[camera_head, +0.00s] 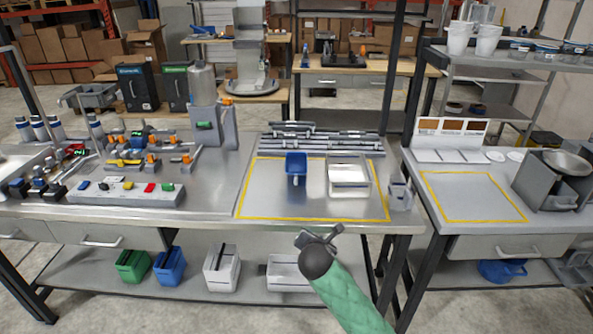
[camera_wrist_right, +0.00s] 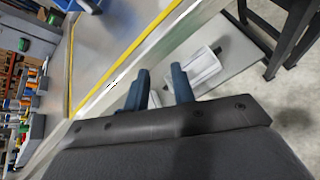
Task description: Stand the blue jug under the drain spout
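A blue jug (camera_head: 296,164) stands upright on the steel table inside the yellow-outlined area, left of a pale metal tray (camera_head: 349,172). The drain spout cannot be singled out; a grey dispenser column with a tank (camera_head: 205,125) and several orange-marked taps stand at the left of the table. My right gripper (camera_head: 322,236) is in front of the table's front edge, apart from the jug. In the right wrist view its two dark blue fingers (camera_wrist_right: 162,85) are spread with nothing held between them. My left gripper is not in view.
A control box (camera_head: 125,192) with coloured buttons sits at the front left. Metal bars (camera_head: 320,138) lie behind the yellow outline (camera_head: 310,219). Green and blue bins (camera_head: 170,266) and white bins (camera_head: 222,270) sit on the lower shelf. The right table has a clear yellow-outlined area (camera_head: 470,195).

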